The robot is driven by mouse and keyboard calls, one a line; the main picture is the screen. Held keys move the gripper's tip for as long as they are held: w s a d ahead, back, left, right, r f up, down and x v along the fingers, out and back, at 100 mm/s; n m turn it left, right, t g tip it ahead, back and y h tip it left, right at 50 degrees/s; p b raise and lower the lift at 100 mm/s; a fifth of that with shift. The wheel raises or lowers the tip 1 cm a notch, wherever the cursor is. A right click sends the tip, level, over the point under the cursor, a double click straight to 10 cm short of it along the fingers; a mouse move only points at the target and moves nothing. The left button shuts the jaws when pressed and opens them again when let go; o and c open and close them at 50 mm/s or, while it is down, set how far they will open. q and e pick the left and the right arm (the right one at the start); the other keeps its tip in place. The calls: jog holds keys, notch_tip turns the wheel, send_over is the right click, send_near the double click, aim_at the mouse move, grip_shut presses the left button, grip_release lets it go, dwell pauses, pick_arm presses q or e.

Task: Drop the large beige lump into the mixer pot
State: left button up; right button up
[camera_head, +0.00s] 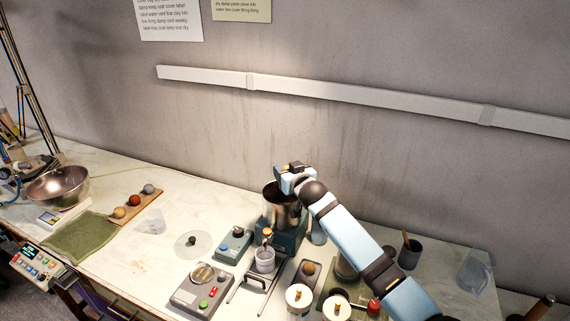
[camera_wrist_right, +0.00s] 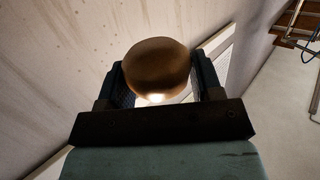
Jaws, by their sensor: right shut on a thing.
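The mixer pot (camera_head: 280,211) is a dark metal vessel on a teal base (camera_head: 284,238) near the back of the bench. My right gripper (camera_head: 284,172) is over the pot's mouth, at the end of the blue arm that reaches in from the lower right. In the right wrist view, the jaws (camera_wrist_right: 158,88) are shut on a large rounded lump (camera_wrist_right: 158,64), beige-brown in this light, with a bright spot on its lower side. In the head view I cannot make out the lump clearly at the gripper. My left gripper is not in view.
A wooden board with several small balls (camera_head: 135,201), a green cloth (camera_head: 80,240) and a metal bowl (camera_head: 59,187) lie to the left. Control boxes (camera_head: 202,289) and jars (camera_head: 299,298) crowd the front. A dark cup (camera_head: 410,255) and a clear beaker (camera_head: 474,273) stand right.

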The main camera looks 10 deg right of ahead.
notch_tip(320, 180, down, 6)
jog(key=b, duration=0.4)
jog(key=shift+r+b, duration=0.15)
jog(key=shift+b, duration=0.25)
jog(key=o, duration=1.1)
jog(key=shift+s, duration=0.1)
